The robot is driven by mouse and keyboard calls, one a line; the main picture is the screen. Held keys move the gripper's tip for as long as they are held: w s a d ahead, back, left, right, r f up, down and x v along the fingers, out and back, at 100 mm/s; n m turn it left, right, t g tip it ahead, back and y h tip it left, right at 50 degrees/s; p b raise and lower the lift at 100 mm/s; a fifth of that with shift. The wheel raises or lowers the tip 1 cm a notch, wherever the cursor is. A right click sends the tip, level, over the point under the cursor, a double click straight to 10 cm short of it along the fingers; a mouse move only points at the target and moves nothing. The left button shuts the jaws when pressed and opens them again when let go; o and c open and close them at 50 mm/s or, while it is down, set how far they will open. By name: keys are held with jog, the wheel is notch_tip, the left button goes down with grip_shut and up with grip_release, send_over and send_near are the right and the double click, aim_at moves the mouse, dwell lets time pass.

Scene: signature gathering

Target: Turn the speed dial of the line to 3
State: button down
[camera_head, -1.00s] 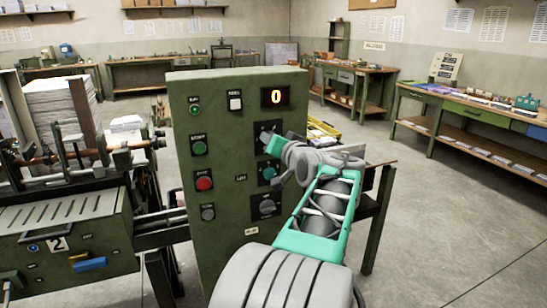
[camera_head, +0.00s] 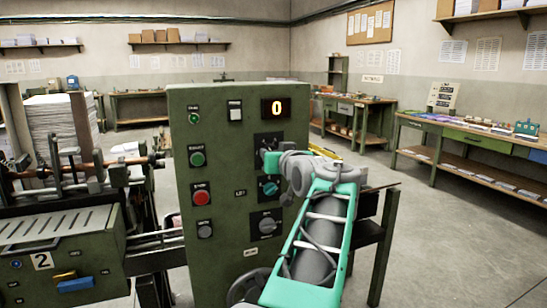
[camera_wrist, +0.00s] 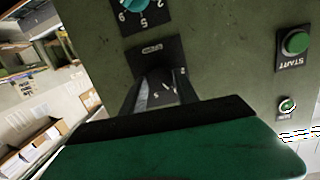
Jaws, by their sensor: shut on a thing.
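The green control panel (camera_head: 219,165) stands in front of me with a display (camera_head: 275,108) reading 0. My gripper (camera_head: 266,157) is at the uppermost of three dials and is shut on that dial's knob. In the wrist view, which is upside down, the jaws (camera_wrist: 157,90) close around the upper dial's knob (camera_wrist: 155,74); its pointer and most of its scale are hidden. A teal dial (camera_head: 269,186) sits just below; it also shows in the wrist view (camera_wrist: 135,4) with numbers around it. A grey dial (camera_head: 267,225) is lowest. I cannot read which label says speed.
The panel's left column has a green button (camera_head: 197,159), a red button (camera_head: 201,198) and a dark one (camera_head: 204,230). A machine with a paper stack (camera_head: 62,125) stands at the left. A handwheel (camera_head: 246,287) is low by my arm. Open floor lies at the right.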

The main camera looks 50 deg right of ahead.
jog(key=shift+f, duration=0.1)
jog(key=c, duration=0.9)
grip_release()
jog(key=shift+s, duration=0.1)
jog(key=v, duration=0.7)
jog(key=shift+s+a, duration=0.2)
jog(key=shift+a, duration=0.05)
